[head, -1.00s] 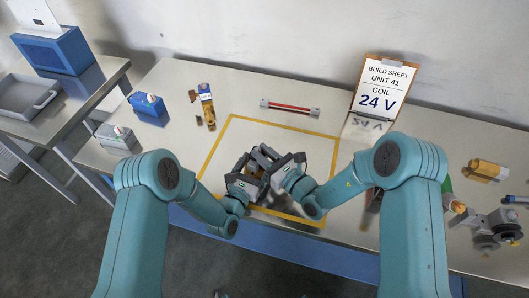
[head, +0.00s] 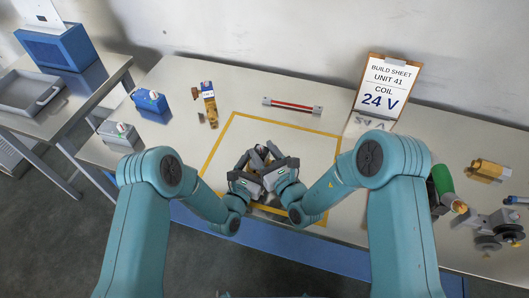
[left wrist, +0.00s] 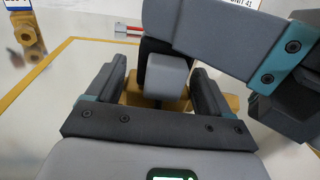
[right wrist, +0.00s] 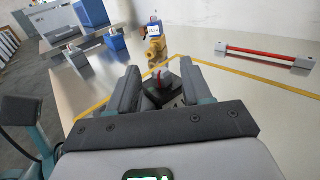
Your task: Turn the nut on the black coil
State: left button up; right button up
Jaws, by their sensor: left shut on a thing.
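A brass valve body (left wrist: 232,102) with a black coil (left wrist: 154,48) stands inside the yellow outline, mostly hidden by my grippers in the head view. A grey block (left wrist: 167,78) on the coil's side shows between my left fingers. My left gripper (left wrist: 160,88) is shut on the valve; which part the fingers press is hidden. My right gripper (right wrist: 160,80) is over the coil from the right, its fingers apart. A small nut with a red mark (right wrist: 159,73) shows between them on top of the dark coil, with slight gaps; contact is not visible.
A blue coil (head: 150,102), a grey coil (head: 119,134) and another brass valve (head: 208,105) stand at the left. A red-barred tool (head: 292,106) lies behind the yellow outline (head: 222,135). A build sheet (head: 384,88) reads COIL 24 V. Brass and grey parts (head: 487,171) lie at the right.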

jog(key=v, duration=1.2)
